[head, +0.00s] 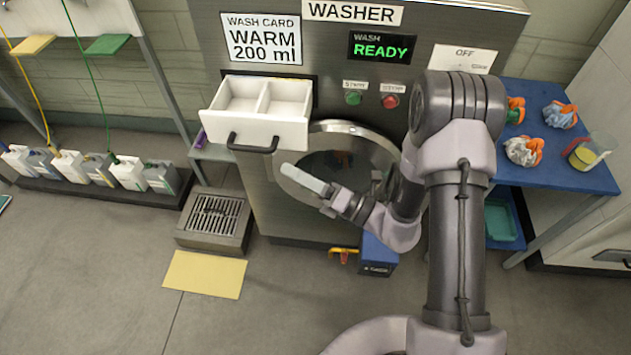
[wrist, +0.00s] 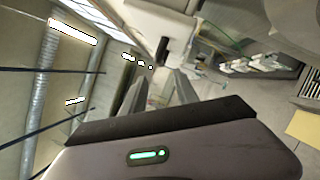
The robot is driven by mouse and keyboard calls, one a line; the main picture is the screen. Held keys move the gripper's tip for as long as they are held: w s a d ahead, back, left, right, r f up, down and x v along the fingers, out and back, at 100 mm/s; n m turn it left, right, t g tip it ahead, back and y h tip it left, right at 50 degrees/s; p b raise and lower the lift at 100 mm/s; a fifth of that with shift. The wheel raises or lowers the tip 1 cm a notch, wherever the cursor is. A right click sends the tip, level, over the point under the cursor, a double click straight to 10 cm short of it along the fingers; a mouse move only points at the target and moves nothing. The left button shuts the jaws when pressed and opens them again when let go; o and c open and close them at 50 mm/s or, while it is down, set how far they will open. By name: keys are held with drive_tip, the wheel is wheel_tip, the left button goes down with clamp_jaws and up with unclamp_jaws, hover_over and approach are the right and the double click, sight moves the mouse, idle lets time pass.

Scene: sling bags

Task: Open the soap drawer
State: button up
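The white soap drawer (head: 262,105) is pulled out from the upper left of the washer (head: 340,60). Its two compartments show and look empty. Its dark bar handle (head: 252,144) is on the front face. My gripper (head: 288,171) is below and to the right of the handle, apart from it, in front of the round door (head: 340,165). In the wrist view the two fingers (wrist: 158,82) stand apart with nothing between them. The drawer (wrist: 150,20) and its dark handle (wrist: 163,48) show beyond the fingertips.
A metal grate box (head: 213,218) and a yellow mat (head: 205,273) are on the floor below the drawer. Several bottles (head: 90,168) stand on a tray at left. A blue table (head: 565,175) with cloths and a beaker is at right. The floor in front is clear.

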drive_tip(key=v, duration=0.5)
drive_tip(key=shift+s+d+f, duration=0.1)
drive_tip(key=shift+s+d, duration=0.05)
drive_tip(key=shift+d, duration=0.1)
drive_tip(key=s+a+r+n+g+h+b, duration=0.1)
drive_tip(key=s+a+r+n+g, duration=0.2)
drive_tip(key=s+r+n+g, duration=0.75)
drive_tip(key=s+d+f+n+g+h+b, duration=0.1)
drive_tip(key=s+d+f+n+h+b, duration=0.15)
drive_tip(key=s+n+h, duration=0.7)
drive_tip(key=w+d+r+n+t+h, duration=0.2)
drive_tip(key=d+n+t+h, duration=0.1)
drive_tip(key=d+n+t, duration=0.1)
drive_tip(key=w+d+r+n+t+h, duration=0.1)
drive_tip(key=w+d+n+t+h, duration=0.1)
drive_tip(key=d+n+t, duration=0.3)
drive_tip(key=d+n+h, duration=0.1)
drive_tip(key=d, duration=0.2)
drive_tip(key=shift+w+r+b, duration=0.2)
drive_tip(key=shift+r+b, duration=0.2)
